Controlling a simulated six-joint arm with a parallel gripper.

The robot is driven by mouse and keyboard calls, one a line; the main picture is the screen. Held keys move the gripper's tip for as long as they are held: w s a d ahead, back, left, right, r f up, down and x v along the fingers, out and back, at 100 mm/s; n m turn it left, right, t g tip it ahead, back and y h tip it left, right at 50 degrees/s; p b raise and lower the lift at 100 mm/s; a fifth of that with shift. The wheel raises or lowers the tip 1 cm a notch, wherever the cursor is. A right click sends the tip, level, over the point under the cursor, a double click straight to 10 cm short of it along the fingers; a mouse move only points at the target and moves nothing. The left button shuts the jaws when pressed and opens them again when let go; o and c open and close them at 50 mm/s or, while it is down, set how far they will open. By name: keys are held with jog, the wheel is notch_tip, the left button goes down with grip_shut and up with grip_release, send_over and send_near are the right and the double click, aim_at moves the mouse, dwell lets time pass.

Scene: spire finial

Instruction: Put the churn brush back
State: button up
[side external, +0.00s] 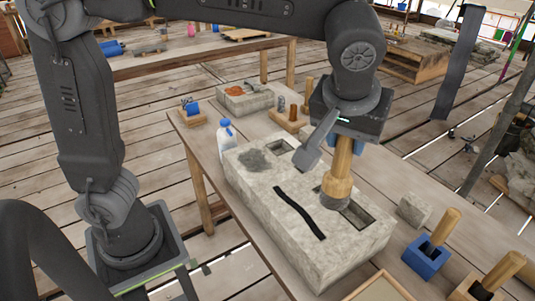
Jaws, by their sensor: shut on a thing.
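My gripper (342,146) points down over the right half of a pale stone block (262,190) and is shut on the upper part of a wooden-handled tool, seemingly the churn brush (338,185). The tool is roughly upright, with a wide wooden lower body and a greyish bottom end. One grey finger hangs to the left of the handle.
A blue holder (427,257) and a wooden holder (485,288), each with a wooden handle, stand at the right. A small stone (414,209) lies beside the block. A white bottle (226,138) stands at its left. The block's top has a dark groove and grey powder (256,160).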

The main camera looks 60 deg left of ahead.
jog(key=w+a+n+g+y, duration=0.15)
jog(key=w+a, duration=0.35)
jog(key=a, duration=0.8)
jog(key=w+a+n, duration=0.3)
jog(key=w+a, duration=0.2)
jog(key=a, duration=0.8)
jog(key=s+a+n+g, duration=0.15)
jog(key=s+a, duration=0.25)
jog(key=a, duration=0.9)
jog(key=s+a+n, duration=0.3)
jog(key=s+a, duration=0.1)
jog(key=a, duration=1)
notch_tip(320, 180, down, 10)
jog(key=w+d+f, duration=0.6)
jog(key=w+f, duration=0.4)
jog(key=f, duration=0.1)
jog(key=shift+f+y, duration=0.25)
jog(key=shift+y, duration=0.2)
jog(key=shift+f, duration=0.2)
